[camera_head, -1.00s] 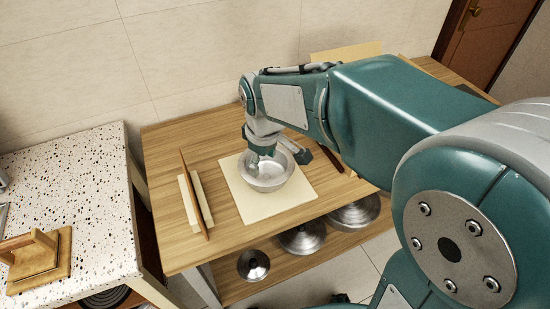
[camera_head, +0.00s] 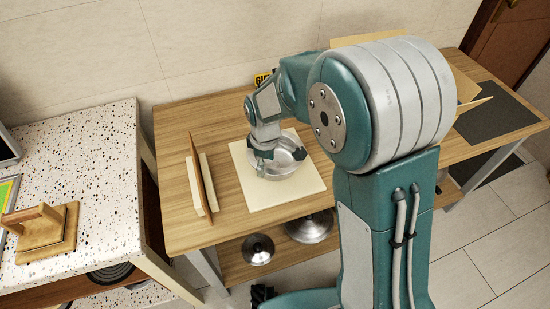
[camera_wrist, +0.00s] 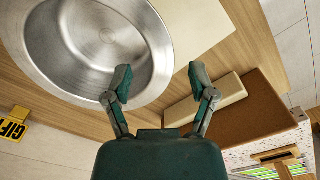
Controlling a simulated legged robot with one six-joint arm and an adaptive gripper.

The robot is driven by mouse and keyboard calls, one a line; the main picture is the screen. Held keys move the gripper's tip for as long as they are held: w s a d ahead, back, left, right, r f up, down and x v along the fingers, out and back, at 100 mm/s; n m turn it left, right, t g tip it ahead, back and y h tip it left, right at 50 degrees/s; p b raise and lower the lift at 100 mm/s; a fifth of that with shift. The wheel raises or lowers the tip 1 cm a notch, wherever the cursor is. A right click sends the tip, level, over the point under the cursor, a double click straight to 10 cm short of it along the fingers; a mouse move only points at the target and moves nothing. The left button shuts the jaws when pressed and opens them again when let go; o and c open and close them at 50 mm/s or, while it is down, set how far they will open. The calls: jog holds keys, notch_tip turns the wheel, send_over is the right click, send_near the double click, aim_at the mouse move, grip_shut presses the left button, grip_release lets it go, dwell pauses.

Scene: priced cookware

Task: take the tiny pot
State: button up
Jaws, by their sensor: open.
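A shiny round metal pot (camera_head: 288,163) stands on a cream square board (camera_head: 262,194) on the wooden table. It fills the upper left of the wrist view (camera_wrist: 105,35), with its open inside towards the camera. My gripper (camera_wrist: 160,78) is open and empty. Its left finger overlaps the pot's rim in the wrist view, while its right finger lies outside the rim; I cannot tell whether they touch. In the head view my gripper (camera_head: 263,152) is at the pot's left side and hides part of it. The pot's handle is not clear.
A small round metal piece (camera_head: 258,249) and a larger one (camera_head: 310,227) lie on the lower shelf. An upright brown board with a cream block (camera_head: 198,183) stands left of the pot. A speckled counter (camera_head: 85,150) is at left. A yellow sign (camera_wrist: 14,125) is behind.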

jog(key=shift+w+d+f, duration=0.1)
jog(key=shift+d+f, duration=0.05)
jog(key=shift+f, duration=0.5)
jog(key=shift+d+f, duration=0.1)
jog(key=shift+f, duration=0.5)
jog(key=shift+a+f, duration=0.1)
jog(key=shift+f, duration=0.1)
jog(key=shift+a, duration=0.5)
jog(key=c, duration=0.3)
grip_shut()
jog(key=shift+d, duration=0.4)
jog(key=shift+a+r, duration=0.1)
